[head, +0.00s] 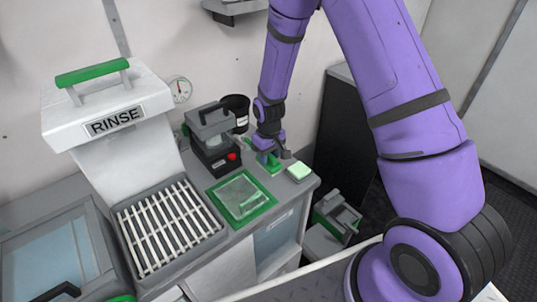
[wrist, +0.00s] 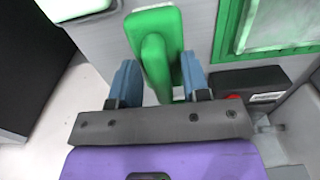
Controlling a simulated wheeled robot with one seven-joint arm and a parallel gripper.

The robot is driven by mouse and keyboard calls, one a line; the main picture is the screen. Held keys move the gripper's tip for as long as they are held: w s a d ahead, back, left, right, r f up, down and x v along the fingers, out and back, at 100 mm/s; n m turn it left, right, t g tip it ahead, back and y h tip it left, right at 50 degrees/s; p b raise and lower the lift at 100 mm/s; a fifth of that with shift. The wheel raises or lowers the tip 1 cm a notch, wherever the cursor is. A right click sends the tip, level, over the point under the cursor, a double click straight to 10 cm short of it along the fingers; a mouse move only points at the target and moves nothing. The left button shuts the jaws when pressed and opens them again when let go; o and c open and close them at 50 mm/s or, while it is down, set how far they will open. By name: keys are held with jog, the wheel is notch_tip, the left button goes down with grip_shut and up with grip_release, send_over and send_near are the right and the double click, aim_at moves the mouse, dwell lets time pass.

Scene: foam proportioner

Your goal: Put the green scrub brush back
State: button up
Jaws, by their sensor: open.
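A green block with a raised green handle, which looks like the green scrub brush (wrist: 155,25), sits on the grey counter near its right end. In the head view the brush (head: 270,168) is partly hidden by my gripper (head: 268,153). In the wrist view my gripper (wrist: 160,80) is open, with one blue finger on each side of the handle. I see no clear contact between the fingers and the handle. The lower end of the handle runs down toward the palm.
A pale green pad (head: 299,171) lies close to the brush at the counter's right end. A green-framed tray (head: 225,217) lies in front. A black-grey device with a red button (head: 214,138) and a black cup (head: 237,106) stand behind. The slatted rinse rack (head: 168,226) is left.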

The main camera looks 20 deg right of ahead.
notch_tip(320, 180, up, 12)
jog(key=shift+r, duration=0.25)
dwell(0.6)
jog(key=s+d+r+m+t, duration=0.15)
jog(key=s+r, duration=0.35)
jog(key=r, duration=0.5)
jog(key=s+d+r+t, duration=0.1)
jog(key=s+d+r, duration=0.2)
jog(key=s+r, duration=0.45)
jog(key=s+d+r+m+t, duration=0.1)
jog(key=s+r, duration=0.4)
jog(key=s, duration=0.3)
jog(key=s+d+r+m+t, duration=0.1)
jog(key=s+r, duration=0.4)
jog(key=s, duration=0.3)
jog(key=shift+s+d+t, duration=0.2)
jog(key=shift+s+t, duration=0.15)
jog(key=shift+s, duration=0.05)
